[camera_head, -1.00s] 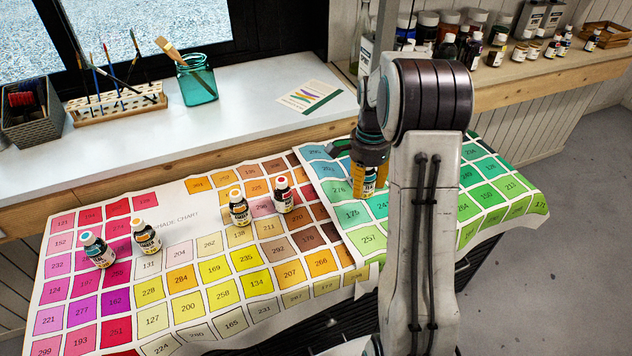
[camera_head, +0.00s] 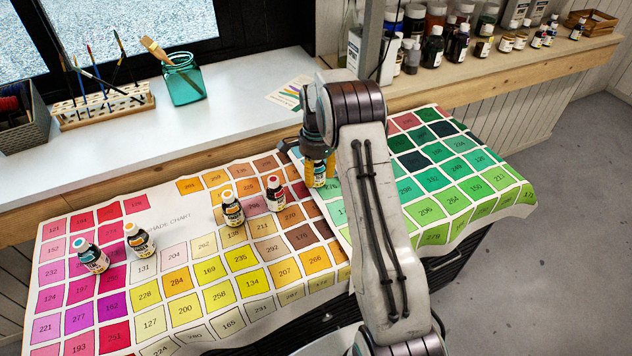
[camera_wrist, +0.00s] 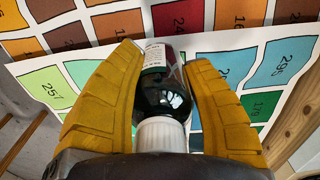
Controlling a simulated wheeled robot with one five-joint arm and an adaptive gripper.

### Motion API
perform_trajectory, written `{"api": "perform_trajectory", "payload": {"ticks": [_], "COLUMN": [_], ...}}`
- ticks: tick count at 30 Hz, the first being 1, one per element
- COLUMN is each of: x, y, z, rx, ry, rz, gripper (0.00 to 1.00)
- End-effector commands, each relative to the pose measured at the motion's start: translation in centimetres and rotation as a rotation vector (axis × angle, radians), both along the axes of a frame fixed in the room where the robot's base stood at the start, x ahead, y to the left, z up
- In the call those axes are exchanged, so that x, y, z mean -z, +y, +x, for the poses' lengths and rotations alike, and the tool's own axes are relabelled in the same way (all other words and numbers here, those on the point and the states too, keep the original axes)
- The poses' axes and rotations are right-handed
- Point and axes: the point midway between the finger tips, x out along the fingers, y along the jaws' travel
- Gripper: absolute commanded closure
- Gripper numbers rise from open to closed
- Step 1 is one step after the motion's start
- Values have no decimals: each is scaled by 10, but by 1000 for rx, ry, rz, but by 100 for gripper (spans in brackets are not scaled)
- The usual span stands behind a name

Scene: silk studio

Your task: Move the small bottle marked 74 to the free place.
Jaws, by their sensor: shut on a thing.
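My gripper (camera_head: 318,172) is shut on a small dark bottle (camera_wrist: 164,92) with a white cap. Its two yellow fingers stand on either side of the bottle in the wrist view. The bottle's label is mostly turned away and I cannot read its number. The gripper holds it over the chart near the seam between the warm-coloured and green sheets.
The green sheet (camera_head: 455,190) lies to the right, partly behind my arm. A white bench behind carries a brush rack (camera_head: 100,105), a teal jar (camera_head: 184,82) and a card (camera_head: 290,93). Many bottles crowd the shelf (camera_head: 500,75) at the back right.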

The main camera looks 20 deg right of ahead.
Motion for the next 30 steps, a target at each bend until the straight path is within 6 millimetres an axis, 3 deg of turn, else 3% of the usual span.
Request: {"api": "perform_trajectory", "payload": {"ticks": [5, 15, 28, 29, 30], "x": [6, 40, 45, 44, 44], "y": [1, 1, 0, 0, 1], "z": [1, 0, 1, 1, 1], "rx": [0, 0, 0, 0, 0], "ry": [2, 2, 0, 0, 0], "rz": [1, 1, 0, 0, 0], "gripper": [90, 90, 90, 50, 47]}}
